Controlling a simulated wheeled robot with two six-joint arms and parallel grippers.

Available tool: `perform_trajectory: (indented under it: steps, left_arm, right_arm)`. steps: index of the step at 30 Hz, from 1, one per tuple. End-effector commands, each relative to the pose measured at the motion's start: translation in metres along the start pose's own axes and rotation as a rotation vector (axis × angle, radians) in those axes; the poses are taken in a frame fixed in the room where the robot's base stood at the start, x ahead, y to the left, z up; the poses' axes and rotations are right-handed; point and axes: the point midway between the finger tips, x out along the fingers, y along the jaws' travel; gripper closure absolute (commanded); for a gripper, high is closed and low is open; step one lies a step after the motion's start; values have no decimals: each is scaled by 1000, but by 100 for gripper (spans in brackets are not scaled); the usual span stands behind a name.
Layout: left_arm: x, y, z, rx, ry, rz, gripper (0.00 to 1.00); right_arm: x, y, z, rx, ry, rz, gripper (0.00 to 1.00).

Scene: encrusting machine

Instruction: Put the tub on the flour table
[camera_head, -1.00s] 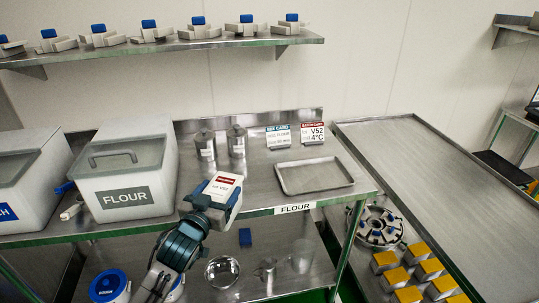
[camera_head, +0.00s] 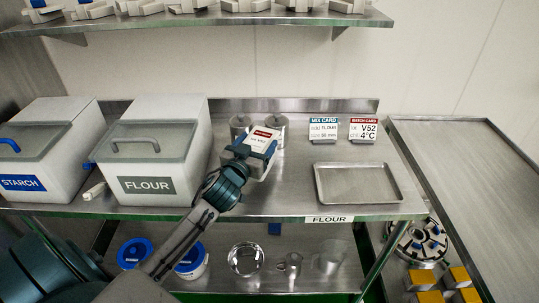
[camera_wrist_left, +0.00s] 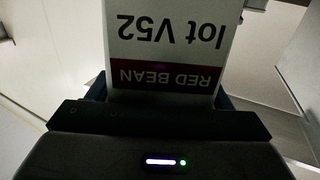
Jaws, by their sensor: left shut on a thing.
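The tub (camera_head: 262,142) is white with a dark red band and a label. In the left wrist view the tub (camera_wrist_left: 170,40) fills the space ahead of the jaws, and its label reads "RED BEAN lot V52", upside down. My left gripper (camera_head: 250,152) is shut on the tub and holds it tilted over the flour table (camera_head: 290,180). The table is a steel bench with a "FLOUR" label on its front edge. I cannot tell whether the tub touches the table top. My right gripper is not in view.
A FLOUR bin (camera_head: 153,150) and a STARCH bin (camera_head: 45,150) stand to the left. Two metal canisters (camera_head: 278,128) stand behind the tub. A shallow tray (camera_head: 357,183), a mix card (camera_head: 323,132) and a batch card (camera_head: 368,131) are to the right. Bare steel lies between tub and tray.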

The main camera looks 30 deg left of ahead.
Motion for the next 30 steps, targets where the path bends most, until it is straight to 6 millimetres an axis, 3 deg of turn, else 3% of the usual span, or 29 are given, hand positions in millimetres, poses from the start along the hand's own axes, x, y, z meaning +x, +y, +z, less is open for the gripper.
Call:
perform_trajectory:
  steps: [15,26,27,30]
  left_arm:
    - [0,1,52,0,4,2,80]
    - [0,1,56,1,6,3,80]
    - [0,0,57,0,1,1,21]
    - [0,0,57,0,1,1,6]
  right_arm:
    - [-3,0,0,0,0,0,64]
    - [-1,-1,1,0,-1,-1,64]
    - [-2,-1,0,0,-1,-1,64]
    - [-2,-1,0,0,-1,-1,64]
